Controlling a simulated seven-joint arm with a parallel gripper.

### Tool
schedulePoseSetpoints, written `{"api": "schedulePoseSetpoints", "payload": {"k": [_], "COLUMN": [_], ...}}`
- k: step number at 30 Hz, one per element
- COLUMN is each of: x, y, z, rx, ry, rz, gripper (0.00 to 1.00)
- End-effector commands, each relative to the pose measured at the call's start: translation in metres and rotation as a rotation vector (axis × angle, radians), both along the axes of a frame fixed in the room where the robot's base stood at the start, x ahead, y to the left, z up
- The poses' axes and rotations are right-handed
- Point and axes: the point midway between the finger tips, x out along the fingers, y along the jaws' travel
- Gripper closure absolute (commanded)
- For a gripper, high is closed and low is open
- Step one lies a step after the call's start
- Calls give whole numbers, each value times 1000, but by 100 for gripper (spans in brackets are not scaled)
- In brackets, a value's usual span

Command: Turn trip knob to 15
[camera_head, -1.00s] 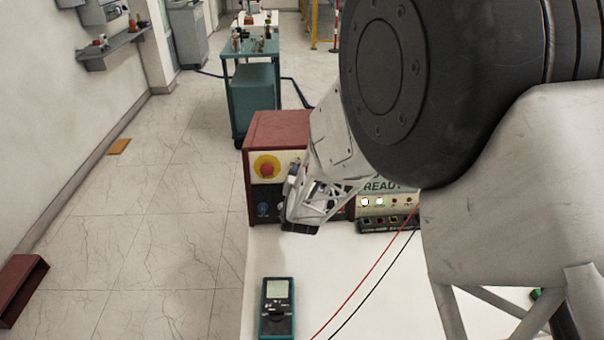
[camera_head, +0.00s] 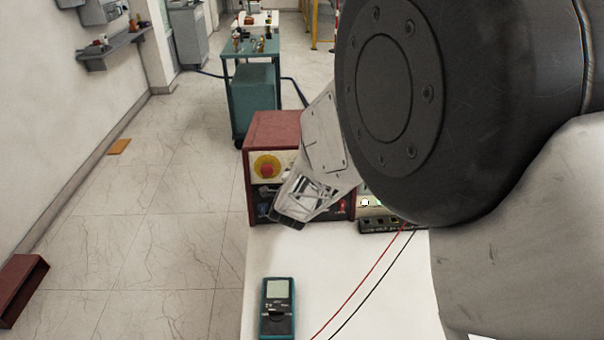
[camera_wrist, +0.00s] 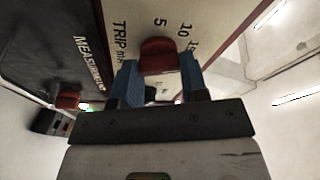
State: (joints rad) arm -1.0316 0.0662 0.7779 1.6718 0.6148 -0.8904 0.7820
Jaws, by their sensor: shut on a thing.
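The trip knob (camera_wrist: 158,54) is red. In the wrist view it sits on a cream panel (camera_wrist: 210,22) printed "TRIP mA" with 5, 10 and a partly hidden mark that looks like 15. My gripper (camera_wrist: 158,80) has blue fingertips on both sides of the knob and is shut on it. The knob's pointer and exact setting cannot be made out. In the head view my gripper (camera_head: 288,208) is at the lower front of the red instrument box (camera_head: 275,125), and it hides the knob there.
A red emergency button (camera_head: 267,168) on a yellow plate is just above left of my gripper. A teal multimeter (camera_head: 278,308) lies on the white table (camera_head: 345,270). Red and black leads cross the table to a socket strip (camera_head: 375,225). My arm covers much of the right side.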

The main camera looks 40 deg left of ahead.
Motion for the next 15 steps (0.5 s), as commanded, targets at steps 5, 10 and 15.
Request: {"api": "schedulePoseSetpoints", "payload": {"k": [5,10,15], "x": [0,0,0], "y": [0,0,0], "z": [0,0,0], "rx": [28,36,35], "ry": [28,35,35], "rz": [-10,-12,-12], "gripper": [83,83,83]}}
